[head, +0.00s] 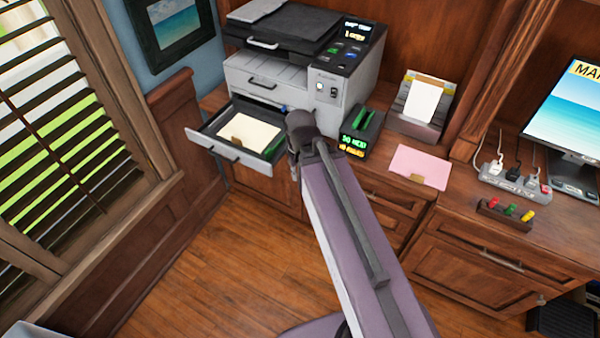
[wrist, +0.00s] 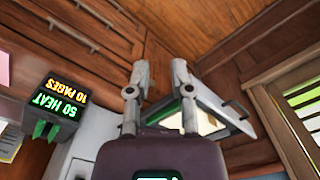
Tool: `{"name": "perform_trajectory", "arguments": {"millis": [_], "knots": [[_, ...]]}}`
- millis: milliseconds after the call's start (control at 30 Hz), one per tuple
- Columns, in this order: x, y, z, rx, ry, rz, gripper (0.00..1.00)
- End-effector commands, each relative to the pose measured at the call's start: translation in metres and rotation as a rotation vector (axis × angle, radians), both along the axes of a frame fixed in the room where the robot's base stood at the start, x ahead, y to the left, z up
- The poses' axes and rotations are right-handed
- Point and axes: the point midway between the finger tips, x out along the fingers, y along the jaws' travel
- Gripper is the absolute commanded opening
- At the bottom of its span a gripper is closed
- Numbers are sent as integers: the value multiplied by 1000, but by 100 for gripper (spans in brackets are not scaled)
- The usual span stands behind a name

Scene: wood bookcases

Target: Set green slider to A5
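The printer (head: 300,60) stands on the wood counter at the back, with its paper drawer (head: 228,150) pulled out. Cream paper (head: 247,133) lies in the drawer. A green strip (head: 275,149), apparently the green slider, shows at the drawer's right side, partly hidden by my arm. I cannot read any size marks. The drawer also shows in the wrist view (wrist: 226,112), upside down, with some green behind my fingers. My gripper (wrist: 159,72) is open and empty, its fingers apart in front of the drawer; my arm hides most of it in the head view.
A dark device (head: 359,134) with lit "50 HEAT" and "10 PAGES" text stands right of the drawer. Further right are a paper holder (head: 421,104), a pink folder (head: 420,166), a power strip (head: 513,178) and a monitor (head: 572,105). The floor in front is clear.

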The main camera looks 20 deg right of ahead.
Motion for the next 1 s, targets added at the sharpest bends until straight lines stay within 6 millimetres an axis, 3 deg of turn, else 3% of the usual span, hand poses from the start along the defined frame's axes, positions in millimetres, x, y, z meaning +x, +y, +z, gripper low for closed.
{"name": "perform_trajectory", "arguments": {"millis": [100,133,200,233,567,1000], "knots": [[0,0,0,0,0,0,29],[0,0,0,0,0,0,23],[0,0,0,0,0,-3,2],[0,0,0,1,-1,-6,0],[15,0,-3,29,-19,-207,0],[54,-2,-8,136,-41,-833,0]]}}
